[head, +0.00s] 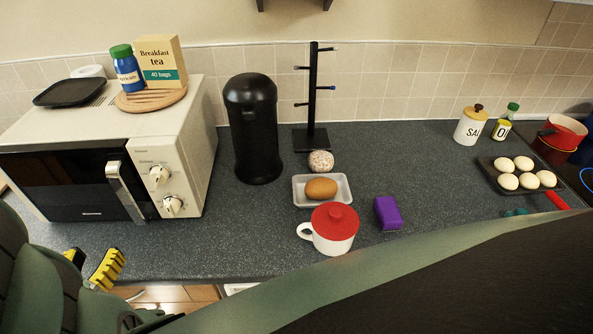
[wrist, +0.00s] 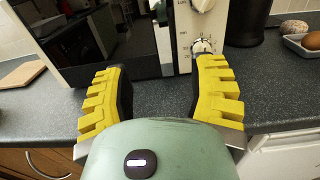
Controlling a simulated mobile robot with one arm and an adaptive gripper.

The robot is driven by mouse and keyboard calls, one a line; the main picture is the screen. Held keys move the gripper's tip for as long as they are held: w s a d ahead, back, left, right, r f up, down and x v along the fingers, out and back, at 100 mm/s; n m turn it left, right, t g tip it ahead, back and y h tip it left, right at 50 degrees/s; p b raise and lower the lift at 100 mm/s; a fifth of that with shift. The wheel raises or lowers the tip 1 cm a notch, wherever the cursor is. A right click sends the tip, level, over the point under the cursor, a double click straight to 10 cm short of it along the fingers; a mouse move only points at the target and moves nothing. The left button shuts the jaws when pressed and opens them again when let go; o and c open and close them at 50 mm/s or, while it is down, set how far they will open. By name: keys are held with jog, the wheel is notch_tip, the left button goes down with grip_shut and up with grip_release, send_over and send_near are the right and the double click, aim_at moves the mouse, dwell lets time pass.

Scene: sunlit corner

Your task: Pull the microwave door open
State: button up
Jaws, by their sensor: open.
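The white microwave (head: 197,130) stands on the left of the counter with its dark door (head: 62,180) shut. Its silver vertical handle (head: 125,190) is at the door's right edge, beside the panel with two knobs. In the wrist view the handle (wrist: 163,40) runs down at top centre, left of the knob panel (wrist: 202,25). My gripper (wrist: 162,88) is open and empty, its yellow fingers apart, in front of and below the handle, not touching it. In the head view my gripper (head: 92,264) shows at lower left, partly hidden by my arm.
On the microwave are a black tray (head: 70,92), a tea box (head: 161,62) and a blue jar (head: 127,70) on a wooden board. A black canister (head: 254,130) stands right of it. A lidded mug (head: 330,230) is near the counter's front. A board (wrist: 22,74) lies at the wrist view's left.

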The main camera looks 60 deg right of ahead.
aim_at(124, 197)
jog(key=p+x, duration=0.1)
jog(key=x, duration=1.2)
jog(key=shift+s+d, duration=0.1)
jog(key=shift+d, duration=0.1)
jog(key=shift+w+d, duration=0.7)
jog(key=shift+d, duration=0.25)
jog(key=shift+c, duration=0.3)
jog(key=shift+a, duration=0.1)
grip_shut()
